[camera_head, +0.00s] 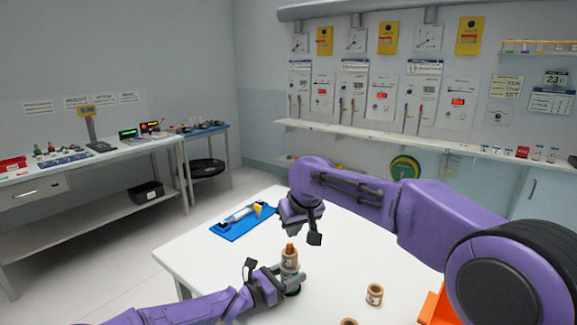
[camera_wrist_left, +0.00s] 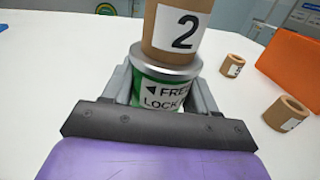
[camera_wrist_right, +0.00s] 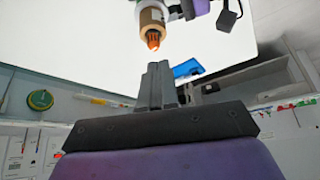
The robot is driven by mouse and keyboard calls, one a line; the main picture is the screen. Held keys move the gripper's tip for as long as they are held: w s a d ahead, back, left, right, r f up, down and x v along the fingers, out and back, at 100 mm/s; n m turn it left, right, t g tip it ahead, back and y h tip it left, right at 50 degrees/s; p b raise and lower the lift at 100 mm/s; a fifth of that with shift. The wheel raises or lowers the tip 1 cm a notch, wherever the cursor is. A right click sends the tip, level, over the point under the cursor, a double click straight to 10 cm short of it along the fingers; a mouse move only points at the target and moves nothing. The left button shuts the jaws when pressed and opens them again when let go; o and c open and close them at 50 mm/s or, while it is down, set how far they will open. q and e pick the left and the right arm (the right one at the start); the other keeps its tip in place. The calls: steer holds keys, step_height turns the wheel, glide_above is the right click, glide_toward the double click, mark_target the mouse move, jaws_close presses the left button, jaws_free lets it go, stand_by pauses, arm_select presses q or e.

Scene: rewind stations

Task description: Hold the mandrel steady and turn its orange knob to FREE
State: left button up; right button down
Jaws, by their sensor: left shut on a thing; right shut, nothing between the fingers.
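The mandrel has a green base (camera_wrist_left: 158,92) with a silver collar and a label with a left arrow, FREE and LOCK. A brown core marked 2 (camera_wrist_left: 176,28) sits upright on it; it also shows in the head view (camera_head: 289,262). The orange knob (camera_head: 290,247) tops it and shows in the right wrist view (camera_wrist_right: 153,39). My left gripper (camera_head: 288,283) is shut around the base, a finger on each side. My right gripper (camera_wrist_right: 157,84) is shut and empty, apart from the knob and above it. The knob's setting cannot be read.
Loose brown cores (camera_head: 374,294) stand on the white table (camera_head: 215,275), one at the front edge of the view. An orange object (camera_head: 437,306) is at the right, partly behind my right arm. A blue tray (camera_head: 240,224) with a tool lies at the back left.

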steer(key=shift+w+d+f, duration=0.1)
steer(key=shift+d+f, duration=0.15)
steer(key=shift+f, duration=0.75)
steer(key=shift+w+d+f, duration=0.1)
steer(key=shift+d+f, duration=0.15)
steer(key=shift+f, duration=0.8)
steer(key=shift+w+d+f, duration=0.1)
steer(key=shift+d+f, duration=0.15)
steer(key=shift+f, duration=0.75)
steer(key=shift+w+a, duration=0.15)
steer(key=shift+w, duration=0.15)
steer(key=shift+a, duration=0.2)
steer(key=shift+s, duration=0.1)
steer(key=shift+s+d, duration=0.1)
steer(key=shift+s, duration=0.2)
step_height(320, 180, up, 6)
